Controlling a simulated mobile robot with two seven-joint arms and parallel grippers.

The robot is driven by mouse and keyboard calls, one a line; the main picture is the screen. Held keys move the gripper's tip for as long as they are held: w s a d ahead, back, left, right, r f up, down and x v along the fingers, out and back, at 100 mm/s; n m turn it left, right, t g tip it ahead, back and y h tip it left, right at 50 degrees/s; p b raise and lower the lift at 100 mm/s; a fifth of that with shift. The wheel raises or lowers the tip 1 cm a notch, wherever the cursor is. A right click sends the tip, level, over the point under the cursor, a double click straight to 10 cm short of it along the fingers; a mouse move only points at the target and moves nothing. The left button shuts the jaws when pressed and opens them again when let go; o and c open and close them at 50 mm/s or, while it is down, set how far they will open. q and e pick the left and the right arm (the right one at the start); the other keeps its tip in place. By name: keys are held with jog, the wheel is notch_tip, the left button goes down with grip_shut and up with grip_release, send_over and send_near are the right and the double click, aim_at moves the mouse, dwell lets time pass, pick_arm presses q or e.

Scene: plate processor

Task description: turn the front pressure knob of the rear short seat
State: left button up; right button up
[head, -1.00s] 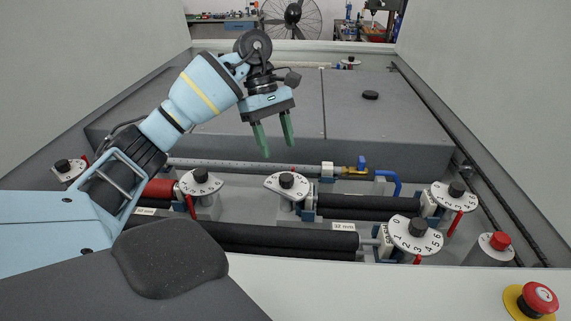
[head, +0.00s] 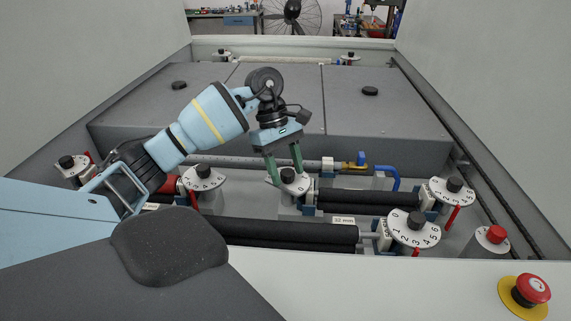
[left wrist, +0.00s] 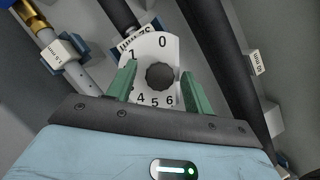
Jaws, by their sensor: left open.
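A black knob (head: 288,174) on a white numbered dial plate stands at the left end of the rear short black roller (head: 368,198). My left gripper (head: 286,176) points down over this knob, jaws open, its green fingers on either side of it. In the left wrist view the black knob (left wrist: 160,77) lies between the two green fingers, with a visible gap on each side. The dial plate (left wrist: 158,45) shows 0 and 1 beyond the knob and 4, 5, 6 on the near side. My right gripper is not in view.
Other dial knobs stand at left (head: 203,171), right (head: 454,185) and front right (head: 416,220). A long black front roller (head: 285,233) runs nearby. A brass valve with a blue hose (head: 385,172) lies behind. A red emergency button (head: 532,288) sits front right.

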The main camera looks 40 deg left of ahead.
pick_arm(q)
jog(key=c, duration=1)
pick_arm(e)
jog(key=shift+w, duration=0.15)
pick_arm(q)
jog(key=shift+n, duration=0.3)
